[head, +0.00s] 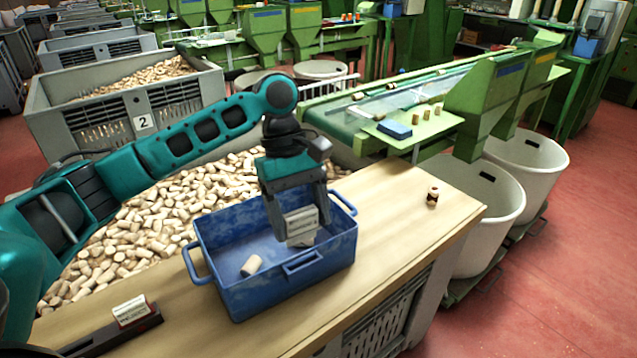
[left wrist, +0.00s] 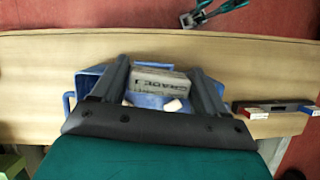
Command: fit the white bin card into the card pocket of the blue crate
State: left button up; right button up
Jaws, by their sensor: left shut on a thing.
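The blue crate (head: 232,298) stands on the wooden bench, with its card pocket (head: 302,263) on the near outer wall. My left gripper (head: 297,222) points down over the crate, shut on the white bin card (head: 301,224). The card hangs above and behind the pocket, apart from it. In the left wrist view the card (left wrist: 160,82) sits between the two fingers with dark print showing. The crate (left wrist: 88,80) is partly hidden behind the gripper there. A small grey and teal part, likely my right gripper (left wrist: 188,20), shows at the top edge; its jaws are too small to read.
A dark holder (head: 120,330) with another white, red-edged block (head: 130,310) lies at the bench's left. A cork (head: 251,265) lies in the crate. A small brown cork item (head: 432,197) stands at the right. The bench (head: 395,220) right of the crate is mostly clear.

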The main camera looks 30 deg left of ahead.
aim_at(302, 237)
pick_arm(q)
jog(key=shift+w+a+r+n, duration=0.2)
jog(key=shift+w+r+n, duration=0.2)
jog(key=shift+r, duration=0.25)
jog(key=shift+s+f, duration=0.2)
jog(key=shift+f, duration=0.65)
jog(key=shift+f+b, duration=0.35)
jog(key=shift+f, duration=2)
jog(key=shift+p, duration=0.4)
jog(key=shift+f, duration=1.55)
jog(key=o, duration=1.1)
jog(key=shift+c, duration=0.2)
jog(key=v, duration=1.3)
jog(key=shift+f, duration=0.15)
